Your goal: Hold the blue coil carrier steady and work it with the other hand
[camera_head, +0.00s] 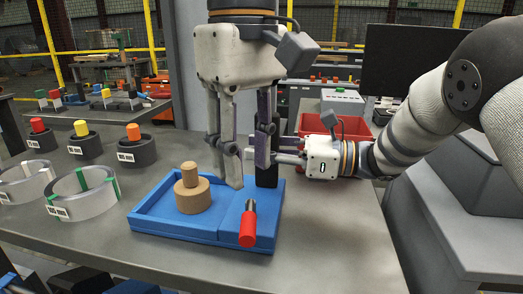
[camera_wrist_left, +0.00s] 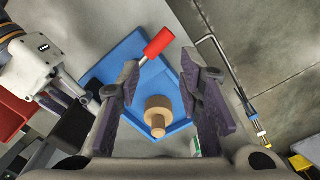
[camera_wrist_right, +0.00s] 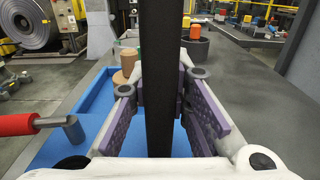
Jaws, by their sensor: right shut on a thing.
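The blue coil carrier (camera_head: 170,222) is a low tray on the grey table, with a stepped wooden spool (camera_head: 192,192), a red handle (camera_head: 248,229) at the front right and a black post (camera_head: 268,172) at the back right. My right gripper (camera_head: 273,155) comes in from the right and is shut on the post; the right wrist view shows the post (camera_wrist_right: 157,70) between its fingers. My left gripper (camera_head: 246,168) points down above the carrier, open and empty. In the left wrist view, the spool (camera_wrist_left: 157,112) and red handle (camera_wrist_left: 159,41) lie beneath its spread fingers.
A red bin (camera_head: 312,125) stands behind my right gripper. The table right of the carrier is clear.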

